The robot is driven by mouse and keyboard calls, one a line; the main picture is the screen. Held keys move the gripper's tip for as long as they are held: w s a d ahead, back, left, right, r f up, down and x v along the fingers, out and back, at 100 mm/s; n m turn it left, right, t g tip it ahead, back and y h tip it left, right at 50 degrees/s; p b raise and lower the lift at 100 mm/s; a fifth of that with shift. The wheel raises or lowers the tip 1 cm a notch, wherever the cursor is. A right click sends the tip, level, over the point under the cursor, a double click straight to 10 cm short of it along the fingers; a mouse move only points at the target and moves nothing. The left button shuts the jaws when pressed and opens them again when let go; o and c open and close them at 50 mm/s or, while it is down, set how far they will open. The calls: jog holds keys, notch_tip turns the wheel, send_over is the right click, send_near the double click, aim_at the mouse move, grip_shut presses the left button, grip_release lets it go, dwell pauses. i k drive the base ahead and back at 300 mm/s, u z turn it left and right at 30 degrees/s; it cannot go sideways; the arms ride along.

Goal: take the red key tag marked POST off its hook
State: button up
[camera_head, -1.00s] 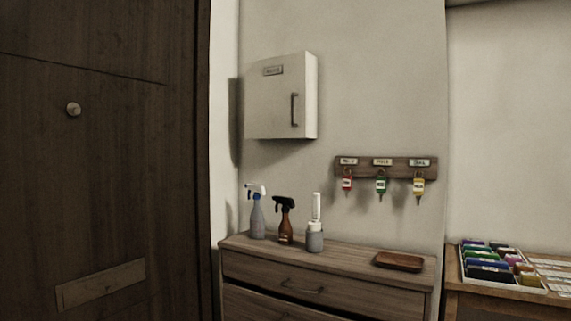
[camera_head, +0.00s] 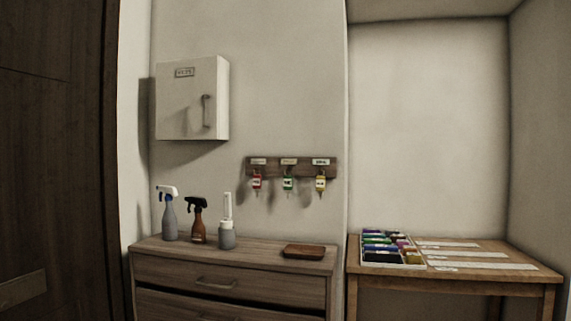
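A wooden key rack (camera_head: 328,172) is fixed to the wall above a chest of drawers. It has three pale labels and three hooks with key tags. The red key tag (camera_head: 257,182) hangs on the left hook; its lettering is too small to read. A green key tag (camera_head: 288,184) hangs on the middle hook and a yellow key tag (camera_head: 321,183) on the right hook. My gripper is not in view.
A wall cabinet (camera_head: 190,98) hangs upper left. A table (camera_head: 490,262) with a box of coloured items (camera_head: 392,250) stands right.

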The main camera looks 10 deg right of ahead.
aim_at(256, 180)
jog(key=u, duration=1.2)
jog(key=i, duration=0.6)
jog(key=z, duration=1.4)
